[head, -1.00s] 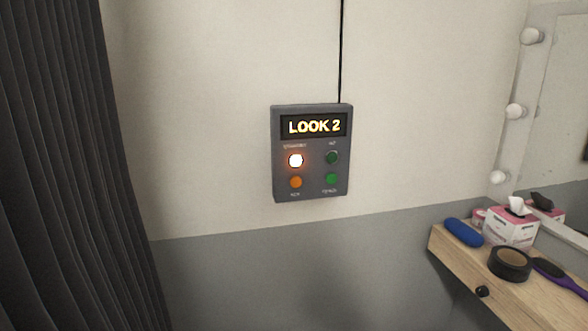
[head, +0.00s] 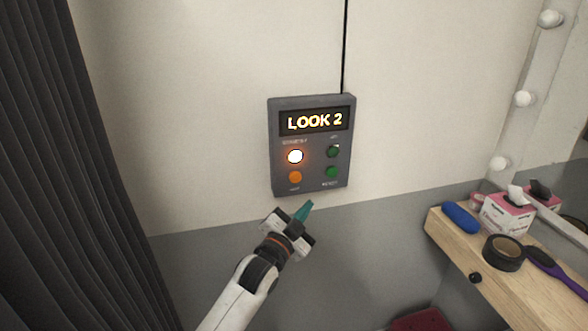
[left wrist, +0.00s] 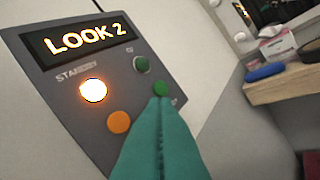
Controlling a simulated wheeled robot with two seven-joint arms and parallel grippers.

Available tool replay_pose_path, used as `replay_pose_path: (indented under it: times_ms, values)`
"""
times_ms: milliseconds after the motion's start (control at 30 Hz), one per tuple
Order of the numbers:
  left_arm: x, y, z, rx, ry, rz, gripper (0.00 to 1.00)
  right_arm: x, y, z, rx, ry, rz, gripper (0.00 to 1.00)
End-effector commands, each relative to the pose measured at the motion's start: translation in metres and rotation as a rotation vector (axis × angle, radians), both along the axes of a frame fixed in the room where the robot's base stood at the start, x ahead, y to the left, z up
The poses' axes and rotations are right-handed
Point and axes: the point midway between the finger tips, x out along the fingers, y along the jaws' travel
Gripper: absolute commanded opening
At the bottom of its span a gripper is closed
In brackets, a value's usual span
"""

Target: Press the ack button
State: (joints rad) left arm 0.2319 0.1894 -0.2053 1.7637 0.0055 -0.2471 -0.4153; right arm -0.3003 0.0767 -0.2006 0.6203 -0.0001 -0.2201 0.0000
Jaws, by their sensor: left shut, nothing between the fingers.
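A grey control panel (head: 312,187) hangs on the wall, its display (head: 314,121) reading "LOOK 2". Its upper-left standby light (head: 295,157) glows orange-white. An orange button (head: 295,177) is at lower left, its label too small to read surely; it also shows in the left wrist view (left wrist: 118,122). A dark green light (head: 333,151) is at upper right and a green button (head: 332,172) at lower right. My left gripper (head: 305,210) is shut and empty, just below the panel in the head view. In the left wrist view its teal fingertips (left wrist: 161,101) overlap the green button's lower edge; contact cannot be told. My right gripper is out of view.
A wooden shelf (head: 452,244) at right holds a blue case (head: 460,217), a tissue box (head: 506,215), black tape (head: 503,254) and a purple brush (head: 556,270). A dark curtain (head: 60,170) hangs at left. A black cable (head: 345,45) runs above the panel.

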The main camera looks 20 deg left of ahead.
Motion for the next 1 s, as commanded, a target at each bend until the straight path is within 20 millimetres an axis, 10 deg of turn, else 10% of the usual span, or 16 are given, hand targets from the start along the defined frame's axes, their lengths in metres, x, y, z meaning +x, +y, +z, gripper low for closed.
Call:
replay_pose_path:
  times_ms: [467,1000]
  values:
    - [0.002,0.001,0.005,0.002,-0.010,-0.002,0.00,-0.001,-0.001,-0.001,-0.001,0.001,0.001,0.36]
    - [0.057,0.038,0.003,0.003,-0.010,-0.001,0.00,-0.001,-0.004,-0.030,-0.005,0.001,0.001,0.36]
